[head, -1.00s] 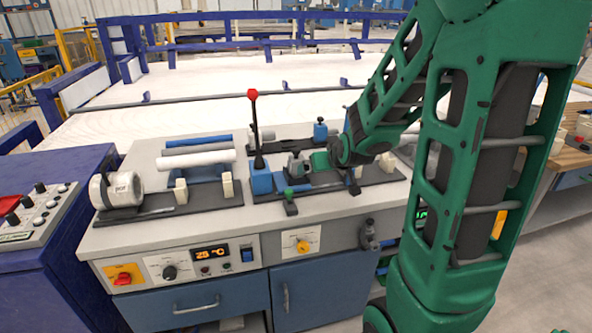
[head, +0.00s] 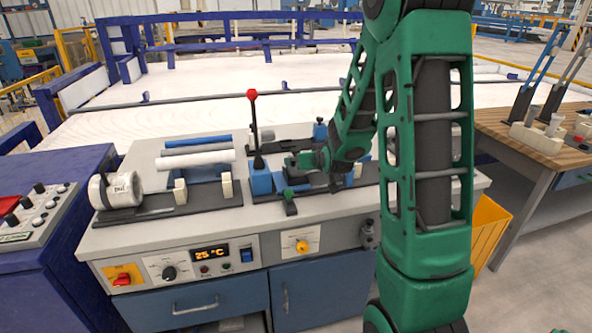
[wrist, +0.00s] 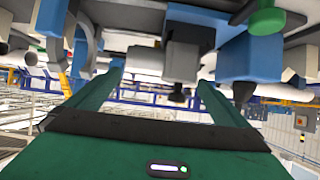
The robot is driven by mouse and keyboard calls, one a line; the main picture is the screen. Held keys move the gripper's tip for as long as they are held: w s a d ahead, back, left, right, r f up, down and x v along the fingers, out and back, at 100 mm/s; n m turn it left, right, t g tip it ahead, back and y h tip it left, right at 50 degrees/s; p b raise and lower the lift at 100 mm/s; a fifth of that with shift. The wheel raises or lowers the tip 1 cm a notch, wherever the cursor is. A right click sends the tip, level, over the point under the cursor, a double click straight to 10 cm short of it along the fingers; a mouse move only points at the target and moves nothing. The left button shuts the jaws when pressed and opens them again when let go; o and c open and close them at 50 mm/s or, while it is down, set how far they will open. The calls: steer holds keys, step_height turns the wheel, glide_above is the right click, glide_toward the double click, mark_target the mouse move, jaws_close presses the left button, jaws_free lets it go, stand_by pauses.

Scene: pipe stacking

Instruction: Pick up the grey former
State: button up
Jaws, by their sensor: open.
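My gripper (head: 298,160) is low over the bench's machine fixtures, just right of the lever. It also shows in the wrist view (wrist: 160,82), where its two green fingers stand wide apart with nothing held. A grey stepped piece (wrist: 183,55), which looks like the grey former, shows ahead of and between the fingers in the wrist view, against the fixture. It hangs from the top of that picture, since the bench appears upside down there. No finger visibly touches it. In the head view my gripper and arm hide most of this spot.
A lever with a red knob (head: 252,95) stands close left of my gripper. A white pipe (head: 197,159) and a blue pipe (head: 198,140) lie further left, with a white roll (head: 115,190) at the far left. Blue fixture blocks (wrist: 255,55) stand close by.

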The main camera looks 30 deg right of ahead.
steer(key=shift+f+x, duration=0.25)
steer(key=shift+x, duration=2.1)
steer(key=shift+s, duration=0.2)
steer(key=c, duration=1)
steer(key=shift+c, duration=1.4)
steer(key=shift+r, duration=0.15)
